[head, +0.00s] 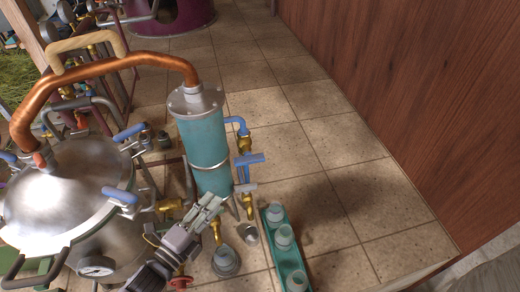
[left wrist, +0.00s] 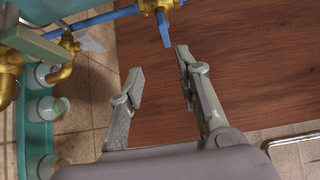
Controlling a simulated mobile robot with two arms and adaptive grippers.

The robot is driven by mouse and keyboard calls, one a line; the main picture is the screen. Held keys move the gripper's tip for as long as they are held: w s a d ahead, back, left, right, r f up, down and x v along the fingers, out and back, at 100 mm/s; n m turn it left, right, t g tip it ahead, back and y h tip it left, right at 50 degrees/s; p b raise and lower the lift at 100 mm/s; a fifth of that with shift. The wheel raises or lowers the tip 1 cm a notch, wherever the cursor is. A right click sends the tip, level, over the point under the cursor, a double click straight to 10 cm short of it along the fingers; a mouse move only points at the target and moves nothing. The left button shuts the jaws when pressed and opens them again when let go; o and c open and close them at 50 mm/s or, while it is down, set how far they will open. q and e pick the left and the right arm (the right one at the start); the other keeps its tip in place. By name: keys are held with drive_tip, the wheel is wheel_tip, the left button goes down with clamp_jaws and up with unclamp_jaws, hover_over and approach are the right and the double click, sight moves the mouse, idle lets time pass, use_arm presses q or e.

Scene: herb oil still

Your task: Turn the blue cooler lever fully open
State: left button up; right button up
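The blue cooler lever (head: 249,159) sits on a brass valve (head: 245,144) in the blue pipe at the right of the teal cooler cylinder (head: 205,150). In the left wrist view a blue lever (left wrist: 166,30) extends down from a brass valve (left wrist: 158,5) at the top, just beyond the fingertips. My left gripper (head: 214,205) is in front of the cooler's lower part, left of and below the lever in the head view. In the left wrist view its fingers (left wrist: 160,72) are apart with nothing between them. No contact with the lever shows. My right gripper is not in view.
A grey lever (head: 246,187) with brass fittings lies below the blue one. A teal rack (left wrist: 20,125) of bottles stands on the floor near the gripper. The steel still pot (head: 75,185) with a copper pipe is at left. The tiled floor at right is clear up to a wooden wall (head: 420,80).

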use_arm(q)
drive_tip(key=p, duration=0.5)
approach(246, 164)
drive_tip(key=x, duration=0.8)
drive_tip(key=shift+w+d+r, duration=0.1)
drive_tip(key=shift+w+d, duration=0.05)
drive_tip(key=shift+w, duration=0.05)
drive_tip(key=shift+w+d, duration=0.3)
drive_tip(key=shift+w, duration=0.15)
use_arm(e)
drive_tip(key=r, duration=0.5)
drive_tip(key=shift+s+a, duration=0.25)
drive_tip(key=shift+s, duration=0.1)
use_arm(q)
drive_tip(key=shift+s, duration=0.1)
drive_tip(key=shift+a, duration=0.1)
drive_tip(key=shift+c, duration=0.6)
clamp_jaws()
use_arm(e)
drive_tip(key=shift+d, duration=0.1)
